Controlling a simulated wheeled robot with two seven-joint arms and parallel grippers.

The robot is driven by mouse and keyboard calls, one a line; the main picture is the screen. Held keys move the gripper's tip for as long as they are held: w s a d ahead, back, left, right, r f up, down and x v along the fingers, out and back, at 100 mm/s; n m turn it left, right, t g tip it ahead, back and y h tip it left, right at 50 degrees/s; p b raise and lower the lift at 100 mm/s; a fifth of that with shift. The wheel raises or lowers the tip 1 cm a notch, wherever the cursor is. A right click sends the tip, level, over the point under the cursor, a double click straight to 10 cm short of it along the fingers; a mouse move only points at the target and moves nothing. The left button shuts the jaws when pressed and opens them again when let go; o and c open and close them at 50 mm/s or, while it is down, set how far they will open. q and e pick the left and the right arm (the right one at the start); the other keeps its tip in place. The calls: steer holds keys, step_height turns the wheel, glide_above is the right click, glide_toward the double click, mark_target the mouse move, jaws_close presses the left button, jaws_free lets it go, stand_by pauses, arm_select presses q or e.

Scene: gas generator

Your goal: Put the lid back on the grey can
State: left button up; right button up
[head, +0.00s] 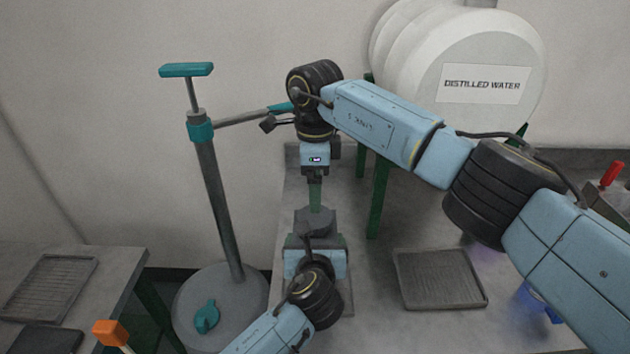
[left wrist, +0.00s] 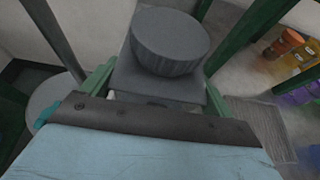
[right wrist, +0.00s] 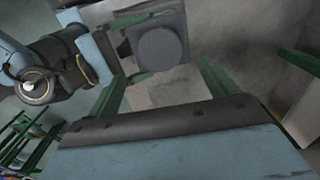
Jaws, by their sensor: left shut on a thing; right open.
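The grey can (left wrist: 150,82) is square and dark grey, held between the green fingers of my left gripper (left wrist: 160,88). The round grey lid (left wrist: 170,45) sits on top of the can; I cannot tell whether it is fully seated. In the head view the lid (head: 315,219) shows above my left gripper (head: 316,246), which hides most of the can. My right gripper (head: 315,200) points down just above the lid. In the right wrist view its fingers are apart with nothing between them, and the lid (right wrist: 158,48) lies beyond the fingertips.
A ribbed grey tray (head: 440,278) lies on the table right of the can. A pump with a teal handle (head: 187,70) stands to the left. A white distilled water tank (head: 487,84) is behind. Another ribbed tray (head: 48,287) lies on the left table.

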mark_target(315, 216)
step_height(315, 216, down, 8)
steer(key=shift+f, duration=0.1)
stand_by(0.4)
steer(key=c, duration=1.1)
steer(key=m, duration=0.5)
steer(key=o, duration=1.1)
steer(key=shift+r, duration=2.35)
